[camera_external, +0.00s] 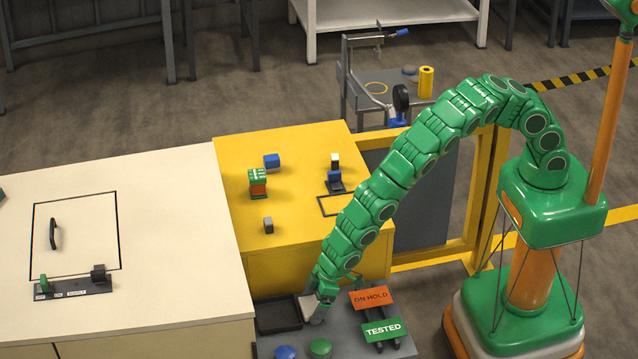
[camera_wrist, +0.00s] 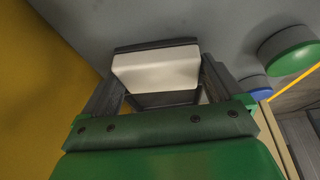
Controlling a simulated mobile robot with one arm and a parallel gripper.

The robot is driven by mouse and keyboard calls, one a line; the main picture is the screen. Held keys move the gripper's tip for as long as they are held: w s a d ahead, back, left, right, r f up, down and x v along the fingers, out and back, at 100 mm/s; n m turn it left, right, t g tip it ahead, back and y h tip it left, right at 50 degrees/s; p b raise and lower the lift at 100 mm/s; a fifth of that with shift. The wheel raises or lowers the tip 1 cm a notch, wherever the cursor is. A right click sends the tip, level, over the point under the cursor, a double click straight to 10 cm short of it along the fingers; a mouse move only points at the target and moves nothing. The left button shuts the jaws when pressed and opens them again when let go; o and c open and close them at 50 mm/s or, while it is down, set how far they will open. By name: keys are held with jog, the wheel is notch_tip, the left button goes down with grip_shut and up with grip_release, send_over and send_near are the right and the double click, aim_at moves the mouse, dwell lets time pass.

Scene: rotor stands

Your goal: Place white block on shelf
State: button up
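The white block (camera_external: 314,310) is at the end of my arm, low over the grey worktop. In the wrist view, the white block (camera_wrist: 157,70) fills the space between the two grey fingers of my gripper (camera_wrist: 158,78), with dark parts above and below it. My gripper (camera_external: 322,292) appears shut on it. Whether the block touches the worktop is hard to tell. Which surface is the shelf is not clear; a white shelf unit (camera_external: 385,12) stands at the back.
A black tray (camera_external: 278,316) lies left of my gripper. The yellow bench (camera_external: 300,220) holds several small parts. A cream cabinet (camera_external: 160,220) is at left.

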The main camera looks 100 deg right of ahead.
aim_at(313, 305)
dwell(0.3)
jog(key=shift+v, duration=5.95)
